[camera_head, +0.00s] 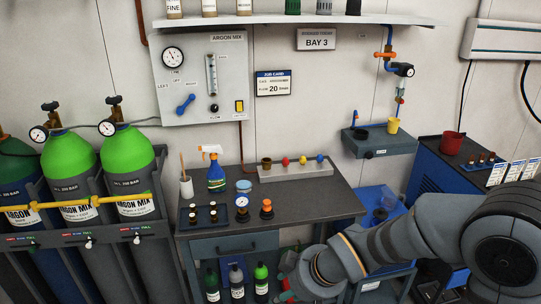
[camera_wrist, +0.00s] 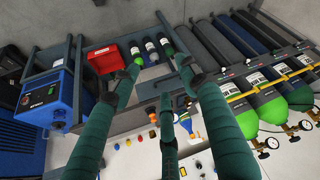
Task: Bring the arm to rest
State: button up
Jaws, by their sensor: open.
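My arm reaches in from the right edge of the head view, low in front of the bench's right side. My gripper (camera_wrist: 161,78) shows in the wrist view as three dark green fingers, spread apart with nothing held between them. Beyond the fingertips are several bottles (camera_wrist: 150,46) on the bench's lower shelf. In the head view only a little of the gripper shows near the bottom edge, beside the green-capped bottle (camera_head: 261,282); its fingers are mostly hidden or out of frame there.
The workbench (camera_head: 325,208) carries a spray bottle (camera_head: 216,172), a gauge (camera_head: 242,204), an orange-topped item (camera_head: 267,209) and a small tray. Green-topped gas cylinders (camera_head: 128,160) stand racked at left.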

jog(key=s+d+m+g+h+p, duration=0.1)
jog(key=s+d+g+p, duration=0.1)
jog(key=s, duration=0.4)
jog(key=shift+s+d+r+m+p, duration=0.2)
jog(key=shift+d+r+m+p, duration=0.15)
jog(key=shift+d+p, duration=0.5)
jog(key=shift+a, duration=0.2)
dwell(1.2)
